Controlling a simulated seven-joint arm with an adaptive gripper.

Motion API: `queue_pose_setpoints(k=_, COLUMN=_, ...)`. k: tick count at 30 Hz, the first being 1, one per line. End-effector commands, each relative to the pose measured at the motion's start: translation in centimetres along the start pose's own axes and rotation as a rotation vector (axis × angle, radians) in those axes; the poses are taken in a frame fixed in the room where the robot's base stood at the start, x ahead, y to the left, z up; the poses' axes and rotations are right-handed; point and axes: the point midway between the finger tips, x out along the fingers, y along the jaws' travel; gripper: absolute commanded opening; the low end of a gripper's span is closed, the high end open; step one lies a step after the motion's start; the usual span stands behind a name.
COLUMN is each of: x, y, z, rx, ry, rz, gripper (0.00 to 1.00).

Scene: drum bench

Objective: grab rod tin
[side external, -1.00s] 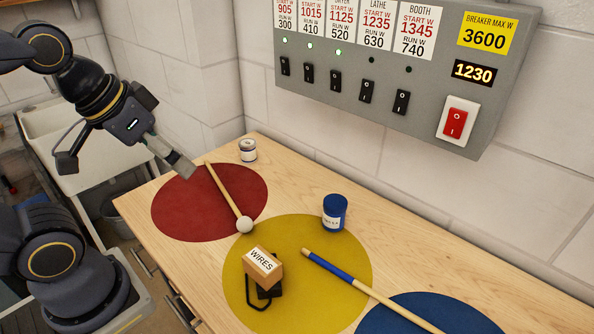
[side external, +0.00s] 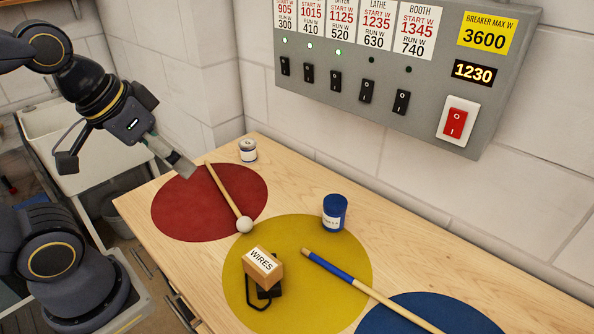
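Two small tins stand upright on the wooden bench, and their labels are too small to read, so I cannot tell which is the rod tin. A blue tin (side external: 335,210) with a white label stands at the back edge of the yellow circle. A white tin (side external: 248,151) with dark bands stands at the back, beyond the red circle. My gripper (side external: 187,172) hangs above the back left of the red circle, to the left of both tins and apart from them. It shows side-on, so its finger gap is hidden. Nothing shows held in it.
A mallet (side external: 229,196) with a pale ball head lies across the red circle (side external: 180,209). A box marked WIRES (side external: 263,266) sits on a black item on the yellow circle (side external: 322,273). A blue-banded stick (side external: 365,288) reaches the blue circle (side external: 450,308). A switch panel (side external: 425,95) is on the wall.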

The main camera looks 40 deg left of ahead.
Motion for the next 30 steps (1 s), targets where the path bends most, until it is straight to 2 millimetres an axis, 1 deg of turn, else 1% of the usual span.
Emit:
queue_pose_setpoints(k=5, x=-0.1, y=-0.1, z=-0.3, rx=-0.005, ry=-0.002, rz=-0.001, gripper=0.84)
queue_pose_setpoints(k=8, x=-0.2, y=-0.5, z=-2.2, rx=-0.036, ry=-0.019, rz=-0.008, gripper=0.84)
queue_pose_setpoints(k=11, x=-0.1, y=-1.6, z=-5.9, rx=-0.098, ry=-0.052, rz=-0.023, gripper=0.84)
queue_pose_setpoints(k=12, x=0.2, y=-2.3, z=-7.8, rx=-0.131, ry=-0.068, rz=-0.031, gripper=0.84)
queue_pose_setpoints(k=14, x=1.0, y=-3.7, z=-10.7, rx=-0.185, ry=-0.095, rz=-0.045, gripper=0.84)
queue_pose_setpoints(k=15, x=1.7, y=-4.7, z=-12.6, rx=-0.222, ry=-0.111, rz=-0.056, gripper=0.84)
queue_pose_setpoints(k=17, x=3.1, y=-6.4, z=-15.3, rx=-0.275, ry=-0.137, rz=-0.072, gripper=0.84)
queue_pose_setpoints(k=18, x=4.2, y=-7.6, z=-16.9, rx=-0.310, ry=-0.153, rz=-0.083, gripper=0.84)
queue_pose_setpoints(k=20, x=6.2, y=-9.6, z=-19.1, rx=-0.362, ry=-0.178, rz=-0.100, gripper=0.84)
queue_pose_setpoints(k=21, x=7.7, y=-11.0, z=-20.4, rx=-0.397, ry=-0.194, rz=-0.113, gripper=0.84)
queue_pose_setpoints(k=22, x=8.9, y=-12.1, z=-21.2, rx=-0.422, ry=-0.206, rz=-0.122, gripper=0.84)
queue_pose_setpoints(k=23, x=10.1, y=-13.3, z=-22.0, rx=-0.449, ry=-0.218, rz=-0.132, gripper=0.84)
queue_pose_setpoints(k=24, x=11.9, y=-14.8, z=-22.8, rx=-0.481, ry=-0.235, rz=-0.144, gripper=0.84)
queue_pose_setpoints(k=26, x=14.5, y=-17.0, z=-23.7, rx=-0.527, ry=-0.256, rz=-0.163, gripper=0.84)
queue_pose_setpoints(k=27, x=16.2, y=-18.4, z=-24.0, rx=-0.555, ry=-0.271, rz=-0.174, gripper=0.84)
queue_pose_setpoints(k=30, x=19.9, y=-21.3, z=-24.3, rx=-0.612, ry=-0.298, rz=-0.197, gripper=0.84)
